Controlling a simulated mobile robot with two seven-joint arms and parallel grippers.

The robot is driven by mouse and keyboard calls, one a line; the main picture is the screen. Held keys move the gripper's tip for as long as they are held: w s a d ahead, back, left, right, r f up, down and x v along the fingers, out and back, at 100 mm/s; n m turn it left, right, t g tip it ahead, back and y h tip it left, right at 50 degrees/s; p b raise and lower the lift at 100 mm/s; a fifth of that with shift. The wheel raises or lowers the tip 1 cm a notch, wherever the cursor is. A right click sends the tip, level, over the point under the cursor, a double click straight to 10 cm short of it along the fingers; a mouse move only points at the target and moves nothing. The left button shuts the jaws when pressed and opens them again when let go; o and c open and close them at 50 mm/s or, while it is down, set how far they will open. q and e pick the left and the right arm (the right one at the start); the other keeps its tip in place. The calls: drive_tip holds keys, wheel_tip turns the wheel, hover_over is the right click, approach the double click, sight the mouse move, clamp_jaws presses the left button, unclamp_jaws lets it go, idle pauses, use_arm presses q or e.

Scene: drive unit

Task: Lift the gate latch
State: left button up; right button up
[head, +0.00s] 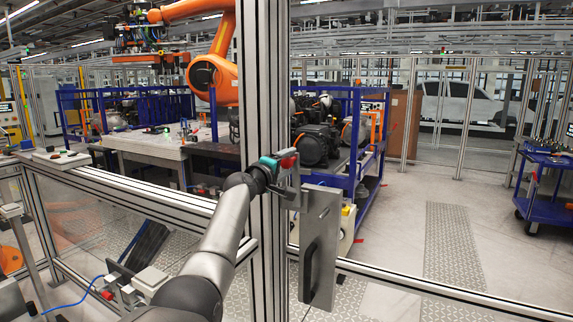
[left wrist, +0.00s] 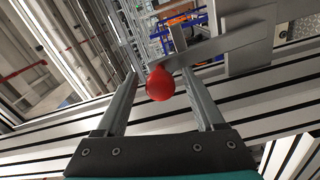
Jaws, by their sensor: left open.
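The gate latch shows in the left wrist view as a flat grey metal bar (left wrist: 225,46) with a round red knob (left wrist: 160,84) at its end. My left gripper (left wrist: 156,68) is open, with one finger on each side of the knob; I cannot tell whether either finger touches it. In the head view, my left gripper (head: 282,166) is at the aluminium post, beside the red knob (head: 288,157). A grey metal plate (head: 322,235) with a black handle (head: 308,272) hangs just right of the post. My right gripper is not in view.
The upright aluminium post (head: 264,110) and fence rail (head: 420,288) stand close to my left arm. Beyond are an orange robot arm (head: 222,60), a blue rack (head: 370,130) and a blue cart (head: 545,185). The floor (head: 400,215) behind the fence has clear room.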

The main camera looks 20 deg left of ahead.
use_arm(q)
drive_tip(key=shift+s, duration=0.1)
drive_tip(key=shift+s+p, duration=0.45)
drive_tip(key=shift+s, duration=0.7)
drive_tip(key=shift+s+a, duration=0.1)
drive_tip(key=shift+s, duration=0.65)
drive_tip(key=s, duration=1.1)
drive_tip(key=shift+s+a+b, duration=0.15)
drive_tip(key=shift+b, duration=0.15)
